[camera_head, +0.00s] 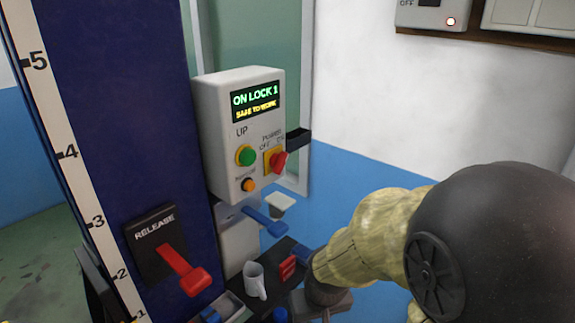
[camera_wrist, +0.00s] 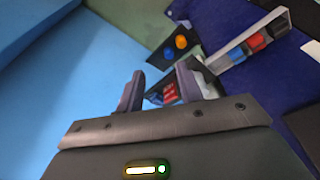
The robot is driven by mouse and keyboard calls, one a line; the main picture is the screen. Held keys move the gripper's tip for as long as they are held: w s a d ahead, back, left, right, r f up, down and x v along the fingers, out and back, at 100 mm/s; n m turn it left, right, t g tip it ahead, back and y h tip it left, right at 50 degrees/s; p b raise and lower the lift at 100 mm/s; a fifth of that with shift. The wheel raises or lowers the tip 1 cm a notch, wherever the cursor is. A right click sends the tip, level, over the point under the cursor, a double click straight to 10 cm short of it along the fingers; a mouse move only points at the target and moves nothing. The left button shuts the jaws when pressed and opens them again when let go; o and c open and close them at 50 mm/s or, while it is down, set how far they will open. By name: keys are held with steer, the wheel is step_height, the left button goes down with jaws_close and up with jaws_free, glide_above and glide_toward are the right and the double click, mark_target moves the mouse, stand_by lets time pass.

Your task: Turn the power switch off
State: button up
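The grey control box (camera_head: 239,135) is mounted beside the dark blue column in the head view. Its display reads "ON LOCK 1 SAFE TO WORK". The power switch (camera_head: 276,161) is a red rotary knob on a yellow plate, with "OFF" and "ON" lettering above it. The knob is seen at an angle, so I cannot tell its exact setting. My gripper (camera_wrist: 161,74) is open in the wrist view, with its fingers apart and nothing clearly held. In the head view, my arm's end is below and right of the switch, well apart from it. The wrist view does not clearly show the switch.
A green button (camera_head: 246,156) and an orange button (camera_head: 249,185) share the box. A red release lever (camera_head: 186,271) is on the column. A wall panel (camera_head: 432,14) is upper right.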

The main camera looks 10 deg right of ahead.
steer(key=w+d+r+m+t, duration=0.1)
steer(key=w+d+r+t, duration=0.2)
steer(key=w, duration=0.2)
steer(key=w+d+r+t+p, duration=0.1)
steer(key=w+d+r+t, duration=0.15)
steer(key=w, duration=0.35)
steer(key=w+d+r+m+t, duration=0.1)
steer(key=w+d+r+t, duration=0.2)
steer(key=w+d, duration=0.15)
step_height(320, 180, up, 11)
steer(key=d+n+t+y+p, duration=0.1)
steer(key=t+y, duration=0.2)
steer(key=y, duration=0.7)
steer(key=shift+s+d+y, duration=0.2)
steer(key=shift+s+y, duration=0.1)
steer(key=shift+s, duration=0.15)
steer(key=shift+t, duration=0.25)
